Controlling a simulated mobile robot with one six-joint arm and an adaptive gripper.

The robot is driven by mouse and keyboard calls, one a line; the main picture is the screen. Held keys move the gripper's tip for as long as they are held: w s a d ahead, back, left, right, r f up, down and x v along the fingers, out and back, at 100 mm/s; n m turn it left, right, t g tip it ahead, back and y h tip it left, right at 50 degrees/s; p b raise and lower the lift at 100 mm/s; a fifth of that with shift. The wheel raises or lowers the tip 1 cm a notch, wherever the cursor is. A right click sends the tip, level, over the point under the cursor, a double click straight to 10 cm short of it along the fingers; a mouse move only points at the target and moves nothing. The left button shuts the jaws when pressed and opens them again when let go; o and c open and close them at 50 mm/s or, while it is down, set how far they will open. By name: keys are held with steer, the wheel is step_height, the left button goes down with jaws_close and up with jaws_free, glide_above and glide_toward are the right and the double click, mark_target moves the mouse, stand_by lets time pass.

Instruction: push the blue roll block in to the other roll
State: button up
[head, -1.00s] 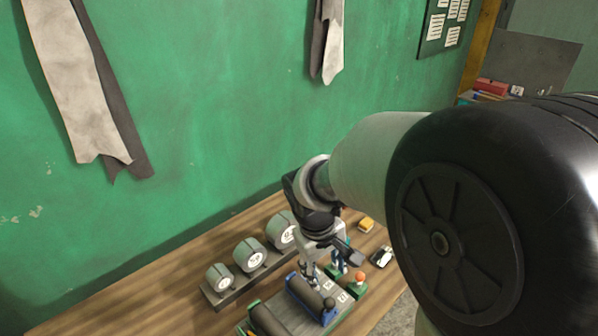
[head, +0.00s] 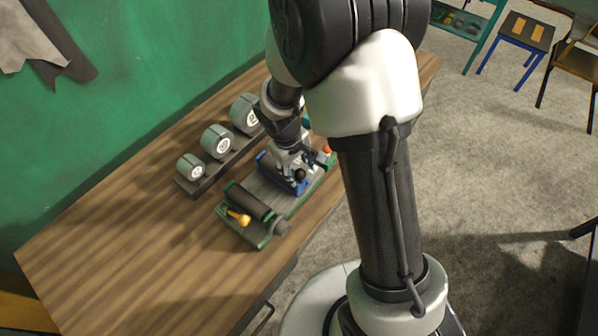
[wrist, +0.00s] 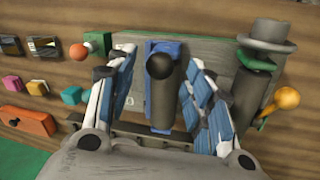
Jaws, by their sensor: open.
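The blue roll block (head: 299,188) carries a dark grey roll and sits on the grey-green base plate (head: 278,199). In the wrist view the blue block (wrist: 179,48) lies between the two fingers of my gripper (wrist: 156,84). The fingers are apart, one on each side; I cannot tell whether either touches it. My gripper (head: 291,166) partly hides the block in the head view. The other roll (head: 249,203) is dark grey in a green block, to the left on the same base. It shows in the wrist view (wrist: 247,101) right of the fingers, with a gap between.
An orange-yellow handle (head: 239,217) and a dark round knob (head: 280,228) are at the other roll's end. Several grey-green tape rolls stand on a rack (head: 200,184) near the green wall. The wooden table's left part (head: 120,240) is clear.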

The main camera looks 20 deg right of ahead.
steer(key=shift+w+d+f, duration=0.15)
steer(key=shift+d+f, duration=0.05)
steer(key=shift+f, duration=0.9)
steer(key=shift+c, duration=0.4)
jaws_close()
